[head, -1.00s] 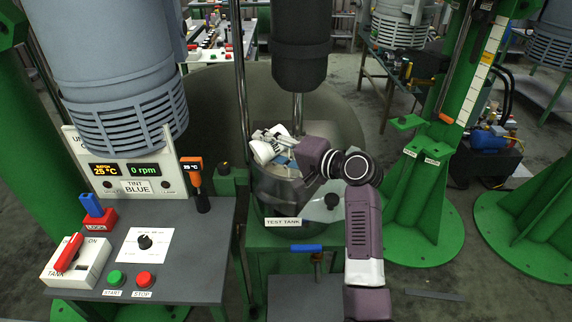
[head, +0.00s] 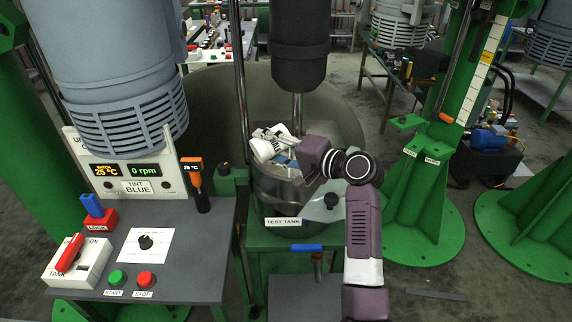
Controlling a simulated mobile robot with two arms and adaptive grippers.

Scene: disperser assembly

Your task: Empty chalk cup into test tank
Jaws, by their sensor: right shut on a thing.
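The test tank (head: 282,190) is an open metal vessel with a "TEST TANK" label on its front, under the dark vertical mixer shaft housing. My right gripper (head: 278,144) is over the tank's mouth, shut on a white cup (head: 262,150). The cup is tilted over the left part of the opening. Its inside is hard to make out, so I cannot tell whether chalk is left in it. Part of the tank's mouth is hidden by my right wrist. My left gripper is not in view.
A grey control panel (head: 190,250) with switches, knob and buttons stands to the left. The mixer shaft (head: 298,112) comes down close behind my gripper. A clear lid with a black knob (head: 331,201) is at the tank's right. A blue-handled valve (head: 306,248) is below.

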